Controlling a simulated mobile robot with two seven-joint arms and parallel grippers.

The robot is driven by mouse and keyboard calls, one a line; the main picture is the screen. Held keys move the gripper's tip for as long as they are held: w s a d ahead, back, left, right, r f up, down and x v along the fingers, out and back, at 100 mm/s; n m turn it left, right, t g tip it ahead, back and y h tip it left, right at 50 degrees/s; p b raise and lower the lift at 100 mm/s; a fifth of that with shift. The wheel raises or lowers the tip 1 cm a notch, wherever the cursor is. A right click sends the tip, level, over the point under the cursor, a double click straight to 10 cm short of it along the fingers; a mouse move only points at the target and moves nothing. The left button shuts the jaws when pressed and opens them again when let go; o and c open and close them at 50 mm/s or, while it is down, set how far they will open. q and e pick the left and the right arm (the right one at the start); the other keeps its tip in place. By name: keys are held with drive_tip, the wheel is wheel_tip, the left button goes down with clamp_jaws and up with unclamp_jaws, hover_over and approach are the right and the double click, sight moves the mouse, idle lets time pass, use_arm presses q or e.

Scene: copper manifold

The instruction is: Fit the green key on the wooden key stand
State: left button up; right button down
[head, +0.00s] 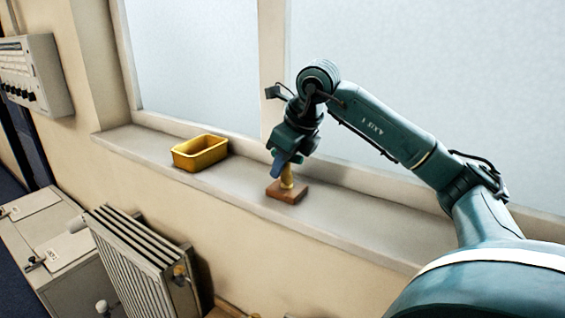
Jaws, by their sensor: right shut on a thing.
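The wooden key stand (287,193) is a brown block with a yellowish post on top, and it sits on the window sill. My right gripper (283,163) points down directly above the stand, close to the top of the post. It is shut on the green key (298,158), of which only a small green part shows beside the fingers. The rest of the key is hidden by the gripper. I cannot tell whether the key touches the post. My left gripper is not in view.
A yellow open bin (200,152) stands on the sill (240,185) to the left of the stand, with clear sill between them. The window rises behind. A radiator (145,262) and a grey cabinet (45,235) stand below at the left.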

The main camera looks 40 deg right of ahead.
drive_tip(key=shift+f, duration=0.35)
drive_tip(key=c, duration=1.2)
unclamp_jaws()
drive_tip(key=shift+s+r, duration=0.1)
drive_tip(key=shift+r, duration=0.25)
drive_tip(key=v, duration=1.2)
drive_tip(key=shift+s+r+p, duration=0.15)
drive_tip(key=shift+r+p, duration=0.1)
drive_tip(key=shift+p, duration=0.1)
drive_tip(key=shift+f, duration=0.1)
